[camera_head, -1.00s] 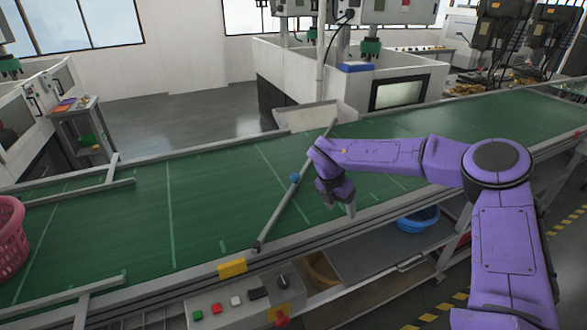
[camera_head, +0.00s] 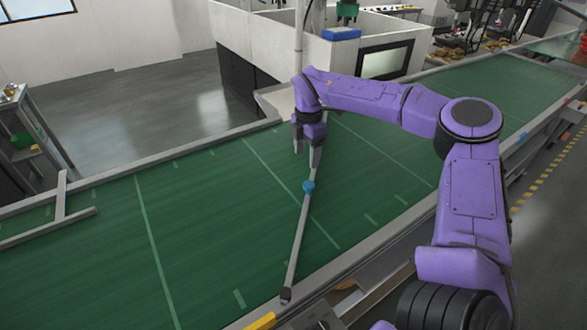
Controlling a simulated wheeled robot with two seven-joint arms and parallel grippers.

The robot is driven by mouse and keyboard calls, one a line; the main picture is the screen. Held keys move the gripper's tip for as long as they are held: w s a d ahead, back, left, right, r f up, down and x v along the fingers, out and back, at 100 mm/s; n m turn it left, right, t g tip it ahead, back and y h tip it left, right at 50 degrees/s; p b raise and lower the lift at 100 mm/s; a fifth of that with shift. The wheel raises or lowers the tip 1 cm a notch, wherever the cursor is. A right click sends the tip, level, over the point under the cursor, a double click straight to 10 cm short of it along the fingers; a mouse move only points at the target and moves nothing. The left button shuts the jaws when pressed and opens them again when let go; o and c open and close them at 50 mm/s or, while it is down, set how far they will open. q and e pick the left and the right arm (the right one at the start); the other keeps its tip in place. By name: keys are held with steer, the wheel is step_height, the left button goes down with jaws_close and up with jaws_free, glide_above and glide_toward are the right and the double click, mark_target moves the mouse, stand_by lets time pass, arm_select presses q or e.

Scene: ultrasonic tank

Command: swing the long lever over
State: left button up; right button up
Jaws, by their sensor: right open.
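The long lever (camera_head: 298,233) is a thin grey bar lying over the green conveyor belt. Its near end is at a dark joint on the belt's front rail, and a blue knob (camera_head: 309,186) sits partway along it. My right gripper (camera_head: 305,156) points down over the belt, just beyond the blue knob, with its fingers apart. The fingers are at or very close to the lever's far part. My left gripper is out of view.
The green belt (camera_head: 110,245) is clear on both sides of the lever. A grey guide rail (camera_head: 60,197) stands at the belt's left. A white machine enclosure (camera_head: 260,55) with a blue box (camera_head: 341,34) stands behind the belt.

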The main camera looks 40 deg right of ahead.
mark_target(307, 183)
steer(key=f+b, duration=0.2)
steer(key=f, duration=0.1)
steer(key=shift+s, duration=0.4)
steer(key=f+b, duration=0.1)
steer(key=s+f+b, duration=0.1)
steer(key=f, duration=0.1)
steer(key=s+f+b, duration=0.1)
steer(key=shift+s+d+f, duration=0.1)
steer(key=shift+f, duration=0.15)
steer(key=shift+w+f+b, duration=0.3)
steer(key=shift+w+f, duration=0.1)
steer(key=shift+f, duration=0.2)
steer(key=shift+w+f+b, duration=0.25)
steer(key=shift+w+f, duration=0.15)
steer(key=shift+f, duration=0.2)
steer(key=shift+w+f, duration=0.2)
steer(key=shift+w, duration=0.05)
steer(key=shift+s+r, duration=0.25)
steer(key=shift+s, duration=0.1)
steer(key=shift+s+r, duration=0.15)
steer(key=shift+s, duration=0.05)
steer(key=shift+c, duration=1.2)
steer(key=c, duration=0.6)
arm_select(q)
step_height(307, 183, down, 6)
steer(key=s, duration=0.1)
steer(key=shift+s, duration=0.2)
arm_select(e)
steer(key=shift+f, duration=0.2)
jaws_close()
